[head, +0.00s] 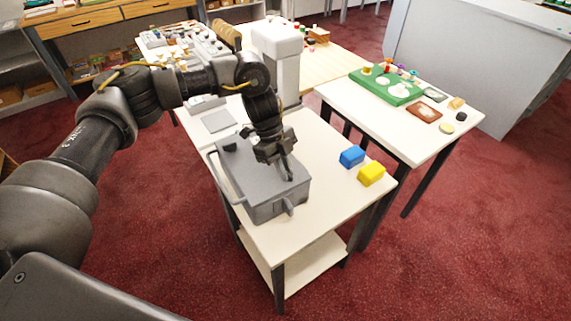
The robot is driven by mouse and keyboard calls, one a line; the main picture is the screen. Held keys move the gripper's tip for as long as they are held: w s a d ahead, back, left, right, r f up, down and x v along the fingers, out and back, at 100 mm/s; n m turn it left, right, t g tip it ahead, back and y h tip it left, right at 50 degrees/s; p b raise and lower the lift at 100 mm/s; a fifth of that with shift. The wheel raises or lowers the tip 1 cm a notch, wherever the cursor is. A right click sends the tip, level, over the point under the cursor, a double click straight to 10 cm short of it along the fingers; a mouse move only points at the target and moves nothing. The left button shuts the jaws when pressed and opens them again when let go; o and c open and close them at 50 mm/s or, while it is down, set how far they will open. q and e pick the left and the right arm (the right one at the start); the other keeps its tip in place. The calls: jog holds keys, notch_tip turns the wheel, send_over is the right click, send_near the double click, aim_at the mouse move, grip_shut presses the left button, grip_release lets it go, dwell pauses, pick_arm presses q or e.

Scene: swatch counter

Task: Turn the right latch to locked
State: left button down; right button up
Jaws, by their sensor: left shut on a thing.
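A grey box (250,187) with a flat lid stands at the front left of the white table. A small black knob (231,144), which looks like a latch, is on the far left part of its lid. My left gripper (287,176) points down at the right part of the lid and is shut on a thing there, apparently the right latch. The fingers mostly hide that latch, so its angle cannot be told. A dark grey tab (289,205) sticks out on the box's near right side. My right gripper is not in view.
A blue block (352,156) and a yellow block (371,173) lie right of the box on the white table (325,210). A white machine (281,60) stands behind. A second table at right holds a green tray (372,88) and small items.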

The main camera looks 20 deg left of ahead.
pick_arm(q)
jog(key=shift+a+r+n+p, duration=0.1)
jog(key=shift+r+n+p, duration=0.15)
jog(key=shift+n+p, duration=0.2)
jog(key=n+t+p, duration=0.1)
jog(key=n+p, duration=0.2)
jog(key=p, duration=0.1)
jog(key=n+t+p, duration=0.1)
jog(key=n+p, duration=0.3)
jog(key=p, duration=0.1)
jog(key=n+t+p, duration=0.2)
jog(key=n+p, duration=0.1)
jog(key=p, duration=0.2)
jog(key=shift+s+n+y, duration=0.3)
jog(key=shift+s+n, duration=0.05)
jog(key=shift+f+n+t+p, duration=0.2)
jog(key=shift+n+t+p, duration=0.4)
jog(key=shift+n+p, duration=0.6)
jog(key=shift+y, duration=0.3)
jog(key=c, duration=1.5)
grip_release()
jog(key=shift+d, duration=0.2)
jog(key=v, duration=1)
jog(key=shift+a+r, duration=0.1)
jog(key=shift+r, duration=0.25)
